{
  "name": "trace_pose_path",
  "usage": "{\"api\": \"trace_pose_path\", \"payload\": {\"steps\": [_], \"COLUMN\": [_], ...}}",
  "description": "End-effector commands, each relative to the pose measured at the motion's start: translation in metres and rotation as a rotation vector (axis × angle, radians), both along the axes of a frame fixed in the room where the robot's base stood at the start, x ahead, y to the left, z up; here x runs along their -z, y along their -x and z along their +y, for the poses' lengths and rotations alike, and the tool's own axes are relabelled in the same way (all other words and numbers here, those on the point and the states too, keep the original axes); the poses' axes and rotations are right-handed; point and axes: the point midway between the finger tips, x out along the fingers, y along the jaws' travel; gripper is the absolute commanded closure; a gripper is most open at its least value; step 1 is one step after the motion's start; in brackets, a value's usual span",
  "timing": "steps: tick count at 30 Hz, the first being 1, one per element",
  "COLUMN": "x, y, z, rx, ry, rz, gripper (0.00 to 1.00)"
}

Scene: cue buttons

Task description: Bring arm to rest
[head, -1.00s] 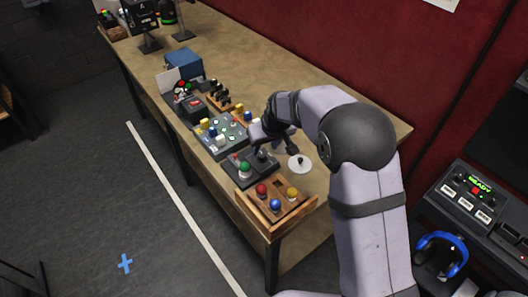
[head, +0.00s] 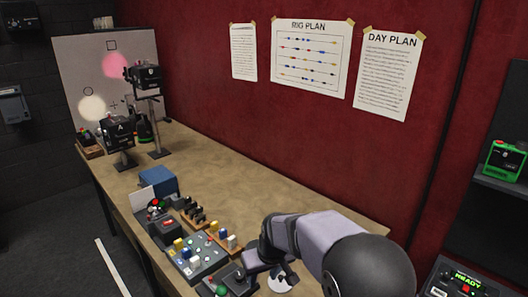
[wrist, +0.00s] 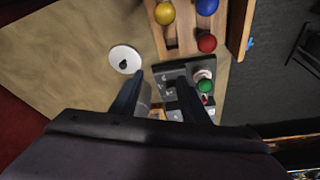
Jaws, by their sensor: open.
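My arm reaches over the bench from the lower right in the head view. My gripper (head: 268,282) is low over the near end of the bench and partly cut by the frame's lower edge. In the wrist view my gripper (wrist: 165,95) shows two dark fingers standing apart, with a grey control box (wrist: 175,75) beyond and below them. I see nothing held between them. A green button (wrist: 204,86) sits on that box, right of the fingers. A white disc (wrist: 124,60) with a dark centre lies left of the fingers.
A wooden tray (wrist: 186,46) holds yellow, blue and red knobs. A grey button panel (head: 197,262), a blue box (head: 158,184) and two lamps stand along the bench (head: 215,165). The bench's middle and far right are clear. The red wall (head: 300,130) carries papers.

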Motion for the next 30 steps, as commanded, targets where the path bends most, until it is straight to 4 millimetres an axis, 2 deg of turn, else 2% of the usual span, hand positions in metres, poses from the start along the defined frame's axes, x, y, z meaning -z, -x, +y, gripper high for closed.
{"api": "trace_pose_path", "payload": {"steps": [1, 5, 6, 10, 15, 18, 21, 30], "x": [-0.003, -0.005, -0.004, 0.000, 0.008, 0.011, 0.013, 0.014], "y": [0.017, 0.071, 0.090, 0.150, 0.213, 0.235, 0.246, 0.248], "z": [-0.021, -0.071, -0.085, -0.121, -0.147, -0.154, -0.157, -0.158], "rx": [0.036, 0.137, 0.169, 0.264, 0.353, 0.382, 0.398, 0.400], "ry": [0.008, 0.029, 0.035, 0.052, 0.066, 0.071, 0.073, 0.074], "rz": [0.023, 0.097, 0.121, 0.193, 0.266, 0.291, 0.304, 0.309], "gripper": [0.58, 0.58, 0.58, 0.58, 0.58, 0.58, 0.58, 0.58]}}
